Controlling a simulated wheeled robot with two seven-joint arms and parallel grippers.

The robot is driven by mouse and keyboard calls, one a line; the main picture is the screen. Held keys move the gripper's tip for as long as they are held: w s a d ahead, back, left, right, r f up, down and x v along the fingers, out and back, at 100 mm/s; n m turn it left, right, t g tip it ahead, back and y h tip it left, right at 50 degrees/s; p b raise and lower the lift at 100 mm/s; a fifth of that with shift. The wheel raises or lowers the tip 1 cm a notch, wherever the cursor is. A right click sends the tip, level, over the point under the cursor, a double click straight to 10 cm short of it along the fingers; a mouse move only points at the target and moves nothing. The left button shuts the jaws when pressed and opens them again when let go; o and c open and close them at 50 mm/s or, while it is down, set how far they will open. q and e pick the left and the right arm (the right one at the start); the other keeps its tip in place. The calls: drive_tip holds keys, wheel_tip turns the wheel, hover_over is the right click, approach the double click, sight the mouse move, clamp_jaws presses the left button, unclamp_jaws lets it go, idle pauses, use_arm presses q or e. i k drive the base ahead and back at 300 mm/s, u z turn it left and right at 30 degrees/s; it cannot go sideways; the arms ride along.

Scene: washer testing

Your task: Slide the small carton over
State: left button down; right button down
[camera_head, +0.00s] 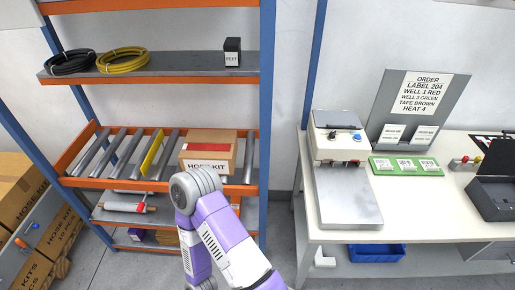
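Which of the two is the small carton I cannot tell. A bent purple and grey arm of mine rises from the bottom edge, its grey joint in front of the HOSE KIT carton's lower left part. Neither gripper shows in the view.
A yellow bar (152,153) lies among the rollers left of the HOSE KIT carton. Black (69,62) and yellow (121,60) hose coils lie on the upper shelf. A white bench (440,200) with a sealing machine (338,140) stands right. Large cartons (25,190) stand at left.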

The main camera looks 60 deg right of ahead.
sight(224, 163)
drive_tip(key=z, duration=1.6)
